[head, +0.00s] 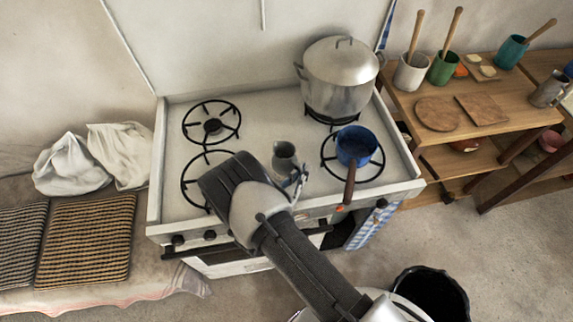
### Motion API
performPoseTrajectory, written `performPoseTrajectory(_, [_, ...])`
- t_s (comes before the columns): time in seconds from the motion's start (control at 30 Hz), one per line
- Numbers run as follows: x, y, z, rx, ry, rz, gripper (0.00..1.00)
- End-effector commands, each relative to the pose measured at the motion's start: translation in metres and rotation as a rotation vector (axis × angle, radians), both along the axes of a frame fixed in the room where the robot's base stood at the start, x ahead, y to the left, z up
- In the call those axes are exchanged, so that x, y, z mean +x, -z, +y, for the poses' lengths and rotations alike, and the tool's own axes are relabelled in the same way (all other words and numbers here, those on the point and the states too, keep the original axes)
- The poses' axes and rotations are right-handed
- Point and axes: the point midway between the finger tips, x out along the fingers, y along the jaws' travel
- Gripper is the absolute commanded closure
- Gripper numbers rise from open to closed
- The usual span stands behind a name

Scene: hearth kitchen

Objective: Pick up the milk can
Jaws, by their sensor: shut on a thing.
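A small grey metal can (285,155), which looks like the milk can, is over the middle of the white stove top, between the left and right burners. My gripper (297,178) is at its lower right side and is shut on it. My wrist and the gripper hide the can's lower part, so I cannot tell whether its base touches the stove. The can looks roughly upright.
Close right of the can is a blue saucepan (357,147) with its brown handle pointing forward. A large lidded pot (340,78) stands behind. The left burners (211,123) are empty. A wooden table (408,100) at right holds cups, boards and another metal jug (547,92).

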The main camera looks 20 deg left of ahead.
Motion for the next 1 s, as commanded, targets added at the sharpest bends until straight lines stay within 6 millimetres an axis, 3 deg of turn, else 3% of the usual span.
performPoseTrajectory(0.63, [0.000,-0.006,0.001,0.002,0.000,-0.004,1.00])
performPoseTrajectory(1.0, [0.001,-0.036,0.001,0.003,0.000,-0.004,1.00])
